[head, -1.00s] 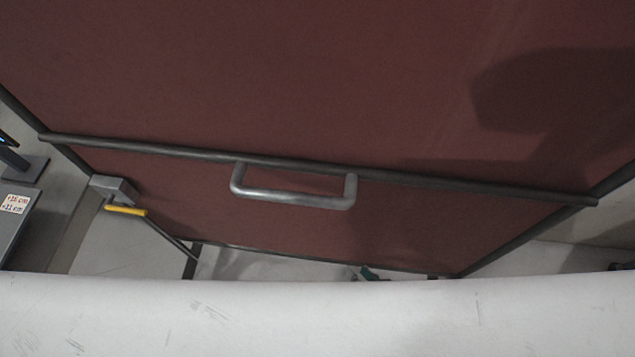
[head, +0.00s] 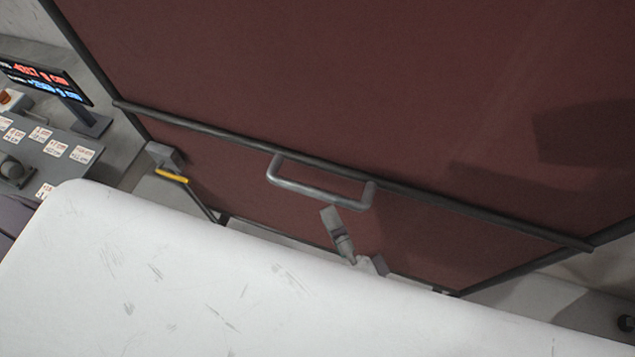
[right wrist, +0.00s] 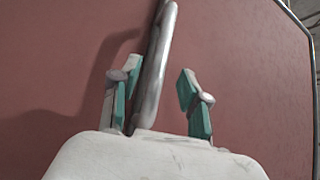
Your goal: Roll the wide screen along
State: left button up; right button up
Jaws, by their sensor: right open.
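The wide screen (head: 360,90) is a dark red panel with a dark frame, filling much of the head view. A grey metal handle (head: 318,190) sits on its dark crossbar. My right gripper (head: 350,232) shows just below the handle's right end, partly hidden behind a white surface. In the right wrist view, the two green-padded fingers of my right gripper (right wrist: 158,88) are apart, and the handle bar (right wrist: 155,70) passes between them, closer to the left finger. The fingers are not closed on it. My left gripper is not in view.
A white scratched surface (head: 180,270) fills the bottom of the head view. At left stand a desk with labelled cards (head: 55,147) and a display with red and blue digits (head: 45,80). A yellow lever (head: 172,175) sits at the screen's lower left.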

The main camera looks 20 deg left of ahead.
aim_at(317, 189)
jog(key=p+x, duration=0.1)
jog(key=x, duration=0.5)
jog(key=shift+w+a, duration=0.2)
grip_shut()
